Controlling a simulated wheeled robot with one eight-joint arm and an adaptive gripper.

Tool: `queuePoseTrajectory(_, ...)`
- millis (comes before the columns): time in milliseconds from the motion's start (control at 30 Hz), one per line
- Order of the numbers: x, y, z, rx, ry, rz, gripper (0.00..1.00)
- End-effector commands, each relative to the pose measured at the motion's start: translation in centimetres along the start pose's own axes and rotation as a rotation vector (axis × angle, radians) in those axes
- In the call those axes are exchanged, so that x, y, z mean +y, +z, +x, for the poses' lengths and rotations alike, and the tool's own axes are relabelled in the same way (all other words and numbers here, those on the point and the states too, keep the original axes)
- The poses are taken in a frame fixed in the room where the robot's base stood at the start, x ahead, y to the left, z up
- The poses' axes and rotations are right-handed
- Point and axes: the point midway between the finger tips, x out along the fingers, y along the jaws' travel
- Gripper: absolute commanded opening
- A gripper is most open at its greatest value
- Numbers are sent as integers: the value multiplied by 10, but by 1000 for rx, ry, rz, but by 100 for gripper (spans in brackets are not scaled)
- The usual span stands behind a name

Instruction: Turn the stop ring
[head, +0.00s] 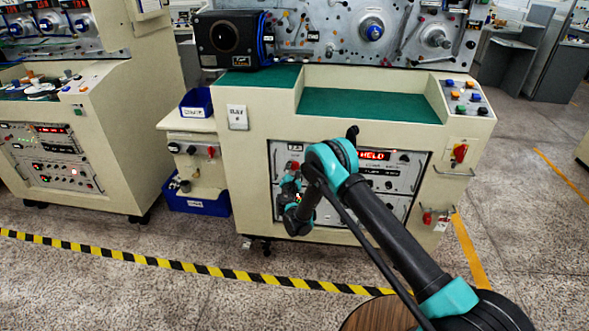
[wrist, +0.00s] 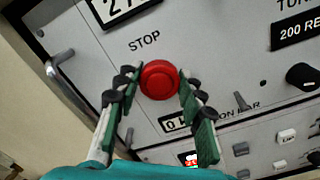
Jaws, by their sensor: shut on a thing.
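The red round stop ring (wrist: 159,80) sits on a pale panel below the printed word STOP in the wrist view. My gripper (wrist: 156,83) has one green-padded finger on each side of the ring, and its fingertips close on the ring's edges. The ring's front face shows between the fingers. In the head view my gripper (head: 290,183) is at the left part of the machine's front panel, and my arm hides part of that panel.
In the wrist view a metal handle (wrist: 61,66) is at the left, and a black knob (wrist: 302,76) and small toggle (wrist: 241,101) are at the right. In the head view a blue bin (head: 197,200) stands left of the machine. Striped floor tape (head: 190,267) crosses the open floor in front.

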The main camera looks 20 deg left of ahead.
Motion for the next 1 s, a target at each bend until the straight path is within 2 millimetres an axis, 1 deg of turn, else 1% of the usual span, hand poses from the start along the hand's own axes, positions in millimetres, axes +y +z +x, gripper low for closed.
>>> queuePoseTrajectory(200,-1,0,0,0,0,204,9)
queuePoseTrajectory(500,-2,0,0,0,0,440,9)
queuePoseTrajectory(733,-2,0,0,0,0,556,9)
queuePoseTrajectory(1000,-2,-1,0,0,-1,613,9)
